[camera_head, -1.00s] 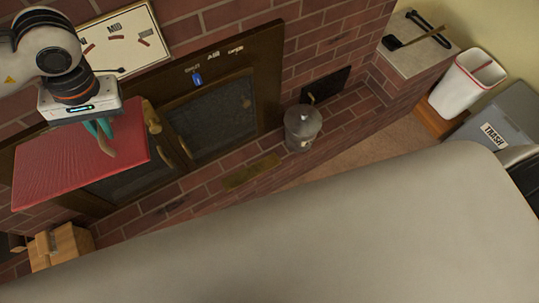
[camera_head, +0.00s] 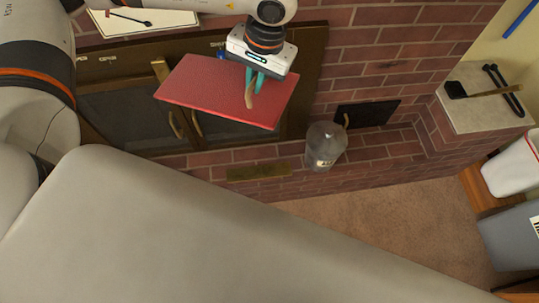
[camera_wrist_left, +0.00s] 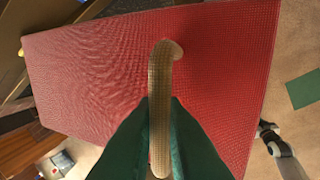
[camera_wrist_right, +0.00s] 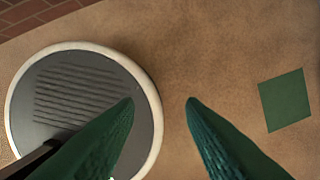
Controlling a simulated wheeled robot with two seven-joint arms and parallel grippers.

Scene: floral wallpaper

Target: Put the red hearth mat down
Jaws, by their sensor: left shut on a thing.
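The red hearth mat (camera_head: 205,85) hangs in the air in front of the brick fireplace in the head view, roughly flat and slightly tilted. A tan curved handle (camera_wrist_left: 160,75) stands up from its face. My left gripper (camera_head: 250,85) is shut on this handle, its green fingers on both sides of it in the left wrist view (camera_wrist_left: 160,120). A green square patch (camera_wrist_right: 285,100) lies on the tan carpet and shows in the left wrist view too (camera_wrist_left: 303,89). My right gripper (camera_wrist_right: 160,102) is open and empty above the carpet; it is not visible in the head view.
A grey round disc with a pale rim (camera_wrist_right: 60,115) is under the right gripper's left finger. A lidded metal can (camera_head: 325,147) stands on the brick ledge. Tongs and a shovel lie on the side ledge (camera_head: 480,105), near a white bin (camera_head: 512,168). Carpet (camera_head: 390,215) is open before the hearth.

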